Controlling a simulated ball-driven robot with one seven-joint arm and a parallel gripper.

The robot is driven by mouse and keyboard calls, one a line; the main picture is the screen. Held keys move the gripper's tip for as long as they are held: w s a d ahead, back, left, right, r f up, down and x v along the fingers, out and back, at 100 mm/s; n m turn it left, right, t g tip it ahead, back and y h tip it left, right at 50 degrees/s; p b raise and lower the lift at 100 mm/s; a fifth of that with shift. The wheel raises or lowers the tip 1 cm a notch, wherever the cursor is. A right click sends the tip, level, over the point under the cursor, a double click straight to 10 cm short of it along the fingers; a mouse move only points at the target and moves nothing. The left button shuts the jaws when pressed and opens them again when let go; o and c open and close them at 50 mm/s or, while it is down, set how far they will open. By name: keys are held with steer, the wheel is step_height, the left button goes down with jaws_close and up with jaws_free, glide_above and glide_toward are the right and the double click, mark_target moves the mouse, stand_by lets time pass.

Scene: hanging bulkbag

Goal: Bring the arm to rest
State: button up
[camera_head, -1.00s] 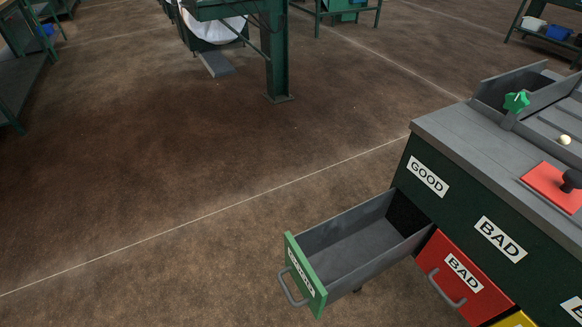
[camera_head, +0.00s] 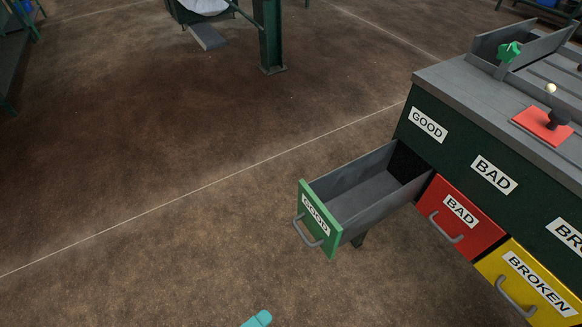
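A small teal tip of my arm (camera_head: 258,319) shows at the bottom edge, below the open drawer and apart from it. It looks like part of my gripper, but the rest of it is out of frame. I cannot tell whether the gripper is open or shut. The drawer with the green GOOD front (camera_head: 320,222) is pulled out of the dark green cabinet (camera_head: 455,158), and its visible inside is empty.
The red BAD drawer (camera_head: 458,218) and yellow BROKEN drawer (camera_head: 532,283) are shut. On the cabinet top are a green star-shaped piece (camera_head: 510,51), a pale ball (camera_head: 551,88) and a red plate (camera_head: 542,125) with a dark knob. The brown floor at left is clear.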

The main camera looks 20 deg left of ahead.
steer(key=w+d+f+m+g, duration=0.15)
steer(key=d+g, duration=0.25)
steer(key=d, duration=0.5)
steer(key=w+d+f+m+g, duration=0.1)
steer(key=d+f+m+g, duration=0.2)
steer(key=d, duration=0.5)
steer(key=w+d+f+m+g, duration=0.2)
steer(key=d+m+g, duration=0.15)
steer(key=d, duration=0.55)
steer(key=s+d+r+m+g+y, duration=0.1)
steer(key=s+d+m+g+y, duration=0.2)
steer(key=d, duration=0.5)
steer(key=s+d+r+m+t+y, duration=0.2)
steer(key=s+d+r+y, duration=0.1)
steer(key=s+d, duration=0.25)
step_height(320, 180, up, 18)
steer(key=p, duration=1.8)
steer(key=shift+w+r, duration=0.15)
steer(key=shift+w, duration=0.05)
steer(key=shift+d, duration=0.1)
